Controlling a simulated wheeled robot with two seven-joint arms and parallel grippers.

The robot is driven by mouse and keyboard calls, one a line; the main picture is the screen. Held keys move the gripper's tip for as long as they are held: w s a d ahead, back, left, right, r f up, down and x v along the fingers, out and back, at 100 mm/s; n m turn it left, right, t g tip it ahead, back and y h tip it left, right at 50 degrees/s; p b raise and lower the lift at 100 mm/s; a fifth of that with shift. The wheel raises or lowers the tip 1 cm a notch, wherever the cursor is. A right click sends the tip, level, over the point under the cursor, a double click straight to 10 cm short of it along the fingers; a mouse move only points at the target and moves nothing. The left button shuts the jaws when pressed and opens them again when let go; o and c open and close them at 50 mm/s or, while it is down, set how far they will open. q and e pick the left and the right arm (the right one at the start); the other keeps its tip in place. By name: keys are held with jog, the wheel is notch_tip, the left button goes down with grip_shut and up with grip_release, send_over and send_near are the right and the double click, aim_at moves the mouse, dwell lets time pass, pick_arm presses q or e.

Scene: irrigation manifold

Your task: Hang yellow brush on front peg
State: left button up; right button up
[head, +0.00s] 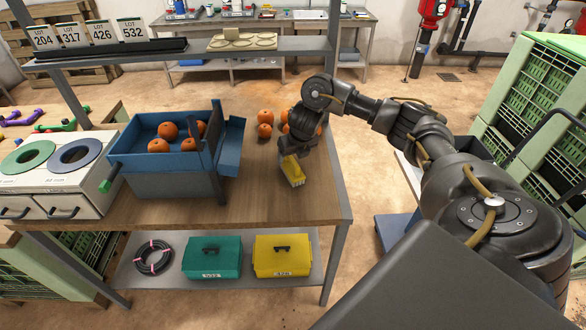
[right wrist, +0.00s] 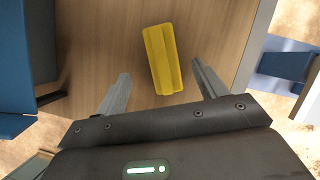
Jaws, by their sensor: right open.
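The yellow brush (head: 294,173) is on the wooden tabletop right of the blue bin, with pale bristles along its lower edge. My right gripper (head: 291,153) is just above it, pointing down, and hides part of it. In the right wrist view the brush (right wrist: 163,60) lies slightly tilted, ahead of and partly between the two spread fingers (right wrist: 161,70). The fingers show gaps on both sides of it and do not touch it. My left gripper is not in view.
A blue bin (head: 160,182) with oranges stands left of the brush. Loose oranges (head: 265,130) lie behind it by my right wrist. A white unit with two round openings (head: 100,185) is at far left. A shelf (head: 290,45) spans above the back. Tabletop in front of the brush is clear.

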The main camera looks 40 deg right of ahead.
aim_at(293, 159)
jog(key=shift+w+d+f, duration=0.1)
jog(key=shift+w+f, duration=0.15)
jog(key=shift+f, duration=0.35)
jog(key=shift+f, duration=0.25)
jog(key=shift+d+x, duration=0.2)
jog(key=shift+x, duration=2.15)
jog(key=shift+r, duration=0.1)
jog(key=shift+c, duration=0.4)
jog(key=c, duration=1.2)
jog(key=shift+o, duration=0.2)
notch_tip(293, 159, up, 5)
jog(key=shift+w+r, duration=0.1)
jog(key=shift+w, duration=0.05)
jog(key=shift+r+p, duration=0.75)
jog(key=shift+r, duration=1.65)
